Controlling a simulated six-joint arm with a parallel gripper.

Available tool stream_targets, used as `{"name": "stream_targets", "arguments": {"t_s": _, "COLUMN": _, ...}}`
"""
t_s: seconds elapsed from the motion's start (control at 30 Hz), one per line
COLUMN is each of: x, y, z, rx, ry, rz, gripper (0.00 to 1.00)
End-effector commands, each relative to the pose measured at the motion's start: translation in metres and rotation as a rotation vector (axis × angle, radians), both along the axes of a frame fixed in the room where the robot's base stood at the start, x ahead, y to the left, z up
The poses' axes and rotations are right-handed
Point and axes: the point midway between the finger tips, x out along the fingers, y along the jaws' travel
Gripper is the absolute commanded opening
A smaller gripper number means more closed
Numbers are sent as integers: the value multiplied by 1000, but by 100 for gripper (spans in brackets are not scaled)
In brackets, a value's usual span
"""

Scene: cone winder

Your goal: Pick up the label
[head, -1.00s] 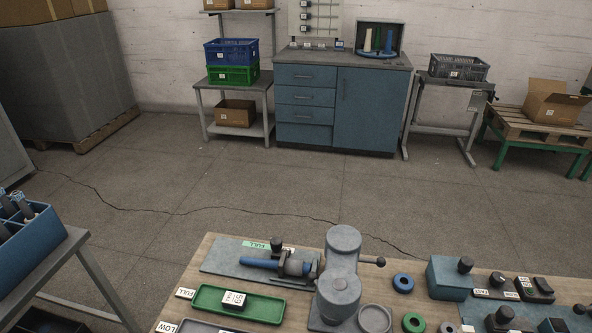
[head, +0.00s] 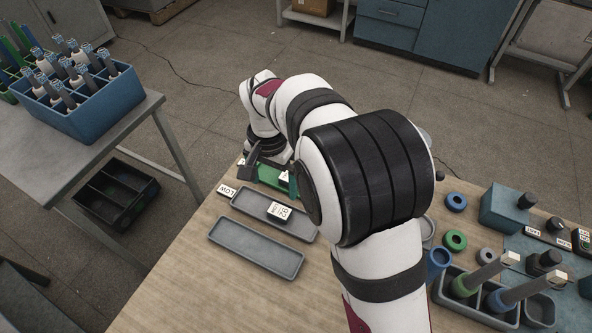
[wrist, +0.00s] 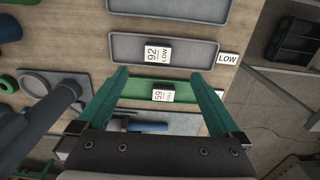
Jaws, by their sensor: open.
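A green tray (wrist: 133,88) lies on the wooden table under my gripper. In it sits a small dark block with a white label (wrist: 163,96) that reads 59, with small text I can barely read. My gripper (wrist: 160,73) is open, with its two green fingers spread to either side of that labelled block and nothing between them. In the head view my gripper is over the tray (head: 268,177), and my arm hides much of it. A second labelled block (wrist: 155,53), reading 92 LOW, sits in the grey tray (wrist: 195,52) beside it.
A LOW sign (head: 227,190) lies by the grey tray's end. An empty grey tray (head: 256,248) lies nearer the front. A blue divided box (head: 85,110) stands on a side table at left. Rings and bobbins crowd the table's right side.

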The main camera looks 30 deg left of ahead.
Motion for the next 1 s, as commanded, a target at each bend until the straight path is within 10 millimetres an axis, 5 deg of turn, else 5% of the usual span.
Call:
{"name": "stream_targets", "arguments": {"t_s": 0.13, "x": 0, "y": -1, "z": -42, "rx": -3, "ry": 3, "rz": -1, "gripper": 100}}
{"name": "stream_targets", "arguments": {"t_s": 0.5, "x": 7, "y": -5, "z": -105, "rx": -2, "ry": 3, "rz": -2, "gripper": 100}}
{"name": "stream_targets", "arguments": {"t_s": 0.83, "x": 7, "y": -4, "z": -120, "rx": 1, "ry": 0, "rz": -1, "gripper": 100}}
{"name": "stream_targets", "arguments": {"t_s": 1.0, "x": 7, "y": -4, "z": -120, "rx": 1, "ry": 0, "rz": -1, "gripper": 69}}
